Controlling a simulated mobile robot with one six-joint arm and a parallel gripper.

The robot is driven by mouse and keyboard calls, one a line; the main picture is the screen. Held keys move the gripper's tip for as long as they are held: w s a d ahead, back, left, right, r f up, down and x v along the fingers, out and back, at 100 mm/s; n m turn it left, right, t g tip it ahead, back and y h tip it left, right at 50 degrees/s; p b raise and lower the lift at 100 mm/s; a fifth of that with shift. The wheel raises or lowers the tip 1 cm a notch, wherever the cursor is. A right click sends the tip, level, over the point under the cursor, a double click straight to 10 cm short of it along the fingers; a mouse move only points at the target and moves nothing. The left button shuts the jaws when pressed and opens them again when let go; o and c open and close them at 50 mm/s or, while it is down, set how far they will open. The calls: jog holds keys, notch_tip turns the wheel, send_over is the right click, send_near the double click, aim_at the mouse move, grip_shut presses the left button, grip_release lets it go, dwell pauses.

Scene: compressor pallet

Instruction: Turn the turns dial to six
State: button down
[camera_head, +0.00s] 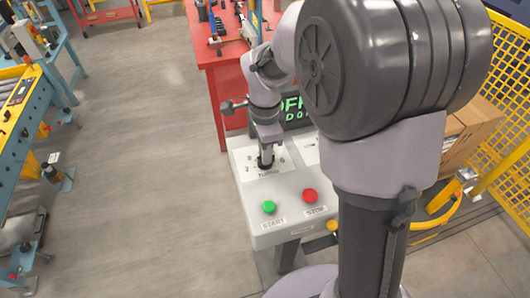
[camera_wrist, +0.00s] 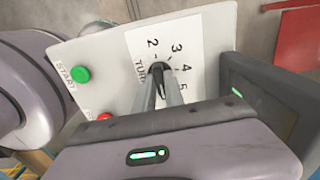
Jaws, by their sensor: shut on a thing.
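The turns dial (camera_wrist: 158,67) is a small black knob on a white label of the grey control panel. In the wrist view the label shows 2, 3, 4 and part of a 5 around it; the other numbers are hidden by my gripper. My gripper (camera_wrist: 161,80) reaches down to the dial with its two fingers shut on it. I cannot tell for sure which number the dial points at. In the head view my gripper (camera_head: 266,157) stands over the dial at the left of the panel (camera_head: 248,190), and the dial is mostly hidden.
A green START button (camera_head: 268,207) and a red STOP button (camera_head: 310,195) sit on the panel's near part. A dark display (camera_head: 292,107) with green letters stands behind it, partly covered by my arm. A red table (camera_head: 222,62) is farther back. Open floor lies left.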

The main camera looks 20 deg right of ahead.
dwell(0.4)
jog(key=c, duration=1.4)
grip_release()
jog(key=shift+c, duration=0.2)
notch_tip(320, 180, up, 18)
jog(key=p, duration=0.6)
jog(key=shift+f, duration=0.25)
